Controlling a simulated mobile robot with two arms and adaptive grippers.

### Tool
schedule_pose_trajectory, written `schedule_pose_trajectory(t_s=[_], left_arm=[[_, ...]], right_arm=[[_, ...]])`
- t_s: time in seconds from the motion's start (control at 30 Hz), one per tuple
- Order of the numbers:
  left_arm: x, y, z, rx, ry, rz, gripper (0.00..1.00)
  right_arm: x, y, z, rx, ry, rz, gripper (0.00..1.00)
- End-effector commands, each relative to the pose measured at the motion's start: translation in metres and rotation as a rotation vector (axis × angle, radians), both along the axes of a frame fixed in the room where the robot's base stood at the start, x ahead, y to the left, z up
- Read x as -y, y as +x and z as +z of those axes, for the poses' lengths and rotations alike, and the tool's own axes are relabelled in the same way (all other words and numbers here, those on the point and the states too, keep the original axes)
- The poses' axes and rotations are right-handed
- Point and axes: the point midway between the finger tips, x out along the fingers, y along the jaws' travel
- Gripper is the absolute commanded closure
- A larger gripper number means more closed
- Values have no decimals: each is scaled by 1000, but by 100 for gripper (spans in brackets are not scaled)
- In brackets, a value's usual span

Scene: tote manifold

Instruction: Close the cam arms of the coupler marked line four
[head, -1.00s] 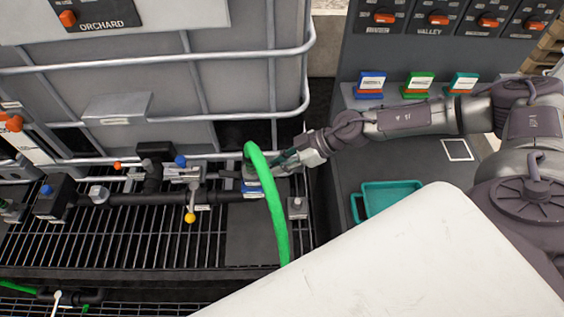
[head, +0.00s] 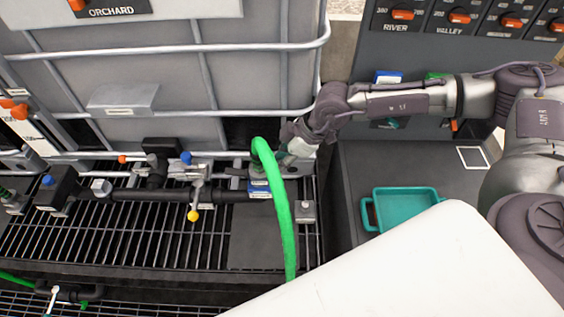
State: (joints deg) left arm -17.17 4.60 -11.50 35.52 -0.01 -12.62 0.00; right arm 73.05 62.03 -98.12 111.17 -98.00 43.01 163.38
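The coupler (head: 259,189), with a blue-and-white label, sits at the right end of the black pipe on the grated deck. The label is too small to read. A green hose (head: 285,224) arches up from the coupler and hangs over the deck's front. My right gripper (head: 284,160) is at the coupler's upper right, just behind the hose. Its fingers are partly hidden by the hose, so I cannot tell whether they touch a cam arm or are open. The cam arms are too small and covered to make out clearly. My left gripper is not in view.
A caged grey tank (head: 160,70) rises directly behind the pipe. A valve with a yellow-tipped handle (head: 194,215) is left of the coupler, and a small grey box (head: 305,212) is to its right. A teal tray (head: 405,208) lies on the dark bench at right.

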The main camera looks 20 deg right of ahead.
Motion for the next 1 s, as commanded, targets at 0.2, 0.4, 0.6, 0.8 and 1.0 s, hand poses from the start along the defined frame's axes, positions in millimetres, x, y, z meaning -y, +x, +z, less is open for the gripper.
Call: schedule_pose_trajectory(t_s=[0.2,0.4,0.6,0.8,1.0], left_arm=[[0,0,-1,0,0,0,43],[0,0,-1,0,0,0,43],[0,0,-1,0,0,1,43],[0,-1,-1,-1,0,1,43],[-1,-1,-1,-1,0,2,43]], right_arm=[[-1,-1,-1,-7,-7,2,100],[0,-1,-2,-7,-7,2,100],[0,-1,-1,-6,-6,1,54],[0,-1,-1,-5,-6,1,54],[6,-2,10,-3,-5,-2,54]])
